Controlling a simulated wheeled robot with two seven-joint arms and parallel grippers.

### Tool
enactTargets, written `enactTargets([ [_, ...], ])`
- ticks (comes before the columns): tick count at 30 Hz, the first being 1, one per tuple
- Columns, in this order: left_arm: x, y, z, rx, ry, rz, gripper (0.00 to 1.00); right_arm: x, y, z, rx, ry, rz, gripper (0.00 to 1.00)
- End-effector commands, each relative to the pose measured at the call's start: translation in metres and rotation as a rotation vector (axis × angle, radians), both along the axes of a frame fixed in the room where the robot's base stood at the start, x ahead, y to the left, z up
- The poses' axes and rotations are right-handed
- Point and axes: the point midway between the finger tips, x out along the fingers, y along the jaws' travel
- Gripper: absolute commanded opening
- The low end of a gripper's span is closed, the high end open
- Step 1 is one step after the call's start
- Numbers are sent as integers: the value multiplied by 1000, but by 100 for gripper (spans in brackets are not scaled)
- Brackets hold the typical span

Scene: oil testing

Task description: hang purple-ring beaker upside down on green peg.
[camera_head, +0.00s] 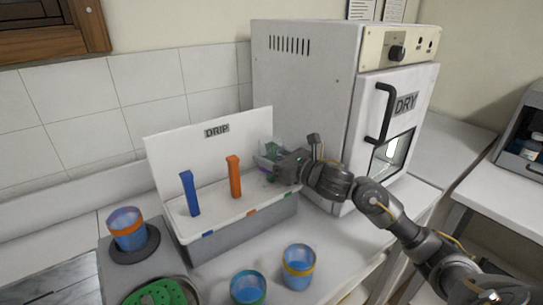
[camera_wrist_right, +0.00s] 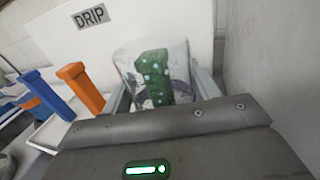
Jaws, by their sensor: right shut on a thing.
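The purple-ring beaker (camera_head: 267,152) is clear and shows at the right end of the DRIP rack (camera_head: 226,232). My left gripper is out of view.
An orange peg (camera_head: 234,177) and a blue peg (camera_head: 190,193) stand bare to the left. The DRY oven (camera_head: 300,90) stands close on the right. Beakers with orange (camera_head: 127,230), green (camera_head: 248,289) and yellow (camera_head: 299,268) rings stand around the rack's left and front.

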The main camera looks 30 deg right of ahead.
Motion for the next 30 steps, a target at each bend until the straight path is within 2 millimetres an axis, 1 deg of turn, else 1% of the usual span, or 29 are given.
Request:
enactTargets([
  [19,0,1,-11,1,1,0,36,0,0,-7,0,-1,0,38],
  [20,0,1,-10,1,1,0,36,0,0,-6,0,-1,0,64],
  [21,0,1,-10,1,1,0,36,0,0,-6,0,-1,0,69],
  [25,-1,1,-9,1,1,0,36,0,0,-7,0,-1,0,86],
  [30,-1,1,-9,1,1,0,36,0,0,-7,0,0,0,86],
])
